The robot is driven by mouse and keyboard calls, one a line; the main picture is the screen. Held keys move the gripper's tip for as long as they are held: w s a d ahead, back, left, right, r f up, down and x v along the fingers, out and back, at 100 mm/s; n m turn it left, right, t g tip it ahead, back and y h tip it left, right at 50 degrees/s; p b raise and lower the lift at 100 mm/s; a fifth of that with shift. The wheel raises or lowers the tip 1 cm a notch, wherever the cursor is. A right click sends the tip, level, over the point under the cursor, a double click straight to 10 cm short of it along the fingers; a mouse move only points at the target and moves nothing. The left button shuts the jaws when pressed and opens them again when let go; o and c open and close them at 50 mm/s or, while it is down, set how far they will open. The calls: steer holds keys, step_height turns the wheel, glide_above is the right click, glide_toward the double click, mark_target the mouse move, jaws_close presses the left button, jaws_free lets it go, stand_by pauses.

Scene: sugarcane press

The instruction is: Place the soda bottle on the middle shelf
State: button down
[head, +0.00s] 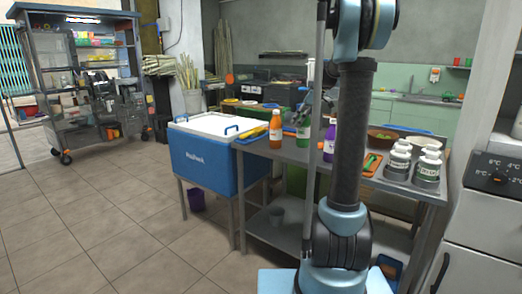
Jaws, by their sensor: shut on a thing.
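Three bottles show at the back edge of the metal table: an orange one (275,130), a green one (303,130) and a purple one (329,143). None has a readable label. My gripper (309,108) is small and partly hidden behind my own arm and a thin upright pole. It appears shut on the upper part of the green bottle, which is upright; I cannot tell whether its base touches the table. The metal table (262,232) has a lower shelf. A glass-sided cart (88,80) at the far left has several shelf levels. I cannot tell which is the middle shelf.
A blue cooler (205,160) with a white lid stands left of the table. A white appliance (485,230) stands at the right edge. The left floor is clear.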

steer(key=shift+w+f, duration=0.1)
steer(key=shift+f, duration=1.5)
steer(key=s+d+r, duration=0.2)
steer(key=s+d, duration=0.2)
steer(key=s, duration=0.4)
steer(key=s+d+r, duration=0.1)
steer(key=s+d, duration=0.2)
steer(key=s, duration=0.6)
steer(key=w+a+f, duration=0.1)
steer(key=w+a, duration=0.1)
steer(key=w, duration=0.3)
steer(key=w+a+f, duration=0.1)
steer(key=w+a, duration=0.1)
steer(key=w, duration=0.4)
steer(key=w+a+f, duration=0.1)
steer(key=w+a, duration=0.2)
steer(key=w, duration=0.3)
steer(key=v, duration=1.7)
steer(key=shift+s+d, duration=0.15)
steer(key=shift+s, duration=0.1)
steer(key=shift+f, duration=0.15)
